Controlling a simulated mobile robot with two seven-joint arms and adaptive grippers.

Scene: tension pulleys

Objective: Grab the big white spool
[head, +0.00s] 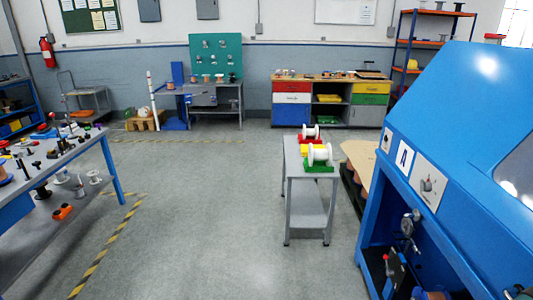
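Two white spools are on a small grey cart (293,170) right of the middle of the head view. The nearer white spool (320,153) looks larger and lies on its side on a green holder (318,169) at the cart's near end. The farther white spool (310,132) looks smaller and sits by a red holder (300,139). A yellow piece is between them. Neither of my grippers shows in the head view.
A large blue machine (450,110) fills the right side, close to the cart. A workbench (75,165) with several small parts stands at left. Grey floor (200,220) lies open between them. Drawers (292,98) and a workstation stand by the back wall.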

